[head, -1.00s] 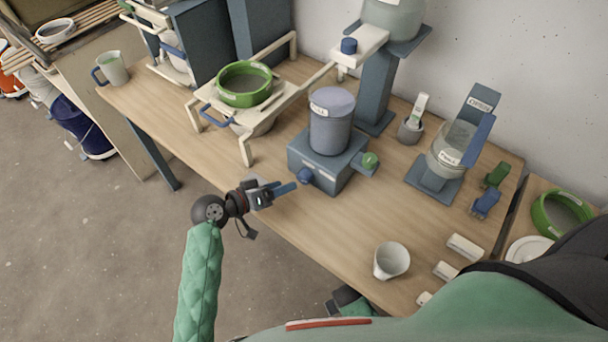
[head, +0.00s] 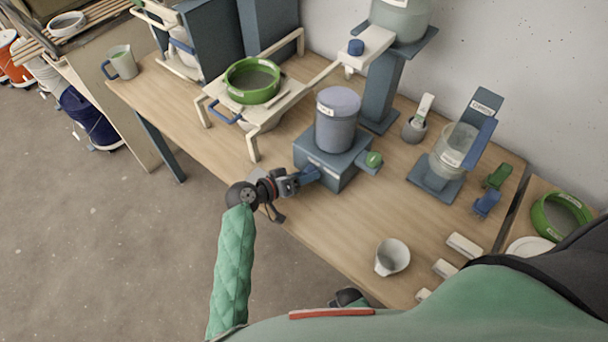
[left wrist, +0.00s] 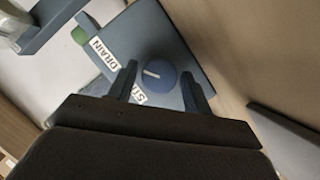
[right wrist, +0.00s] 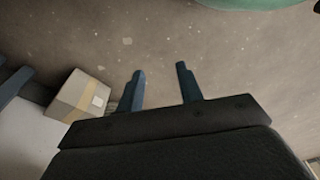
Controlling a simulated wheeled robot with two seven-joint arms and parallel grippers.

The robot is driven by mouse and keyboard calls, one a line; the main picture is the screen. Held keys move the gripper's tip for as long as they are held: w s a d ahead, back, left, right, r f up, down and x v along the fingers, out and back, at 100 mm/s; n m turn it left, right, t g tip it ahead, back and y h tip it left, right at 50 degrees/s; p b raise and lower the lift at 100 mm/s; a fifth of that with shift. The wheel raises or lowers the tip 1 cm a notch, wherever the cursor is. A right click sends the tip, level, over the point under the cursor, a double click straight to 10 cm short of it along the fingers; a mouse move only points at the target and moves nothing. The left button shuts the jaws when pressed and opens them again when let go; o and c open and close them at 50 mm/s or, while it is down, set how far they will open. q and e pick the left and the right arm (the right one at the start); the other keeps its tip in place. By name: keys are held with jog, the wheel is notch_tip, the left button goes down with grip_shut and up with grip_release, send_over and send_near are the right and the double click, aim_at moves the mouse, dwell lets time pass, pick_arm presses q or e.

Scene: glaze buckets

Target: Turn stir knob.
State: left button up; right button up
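The stir knob (left wrist: 158,75) is a round blue knob with a white line, on the face of a blue-grey base (head: 318,166). A label beside it, partly hidden by a finger, begins "STI" (left wrist: 137,96). A grey lidded bucket (head: 337,125) stands on the base. My left gripper (left wrist: 159,72) is open, with one finger on each side of the knob; I cannot tell whether they touch it. In the head view the left gripper (head: 310,174) hides the knob. My right gripper (right wrist: 160,70) is open and empty, over the floor.
A green drain handle (head: 373,160) sticks out at the base's right. A cream stand with a green sieve (head: 252,81) is to the left. A white cup (head: 392,257) stands near the front edge. The table between base and cup is clear.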

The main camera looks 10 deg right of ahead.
pick_arm(q)
jog(key=c, duration=0.7)
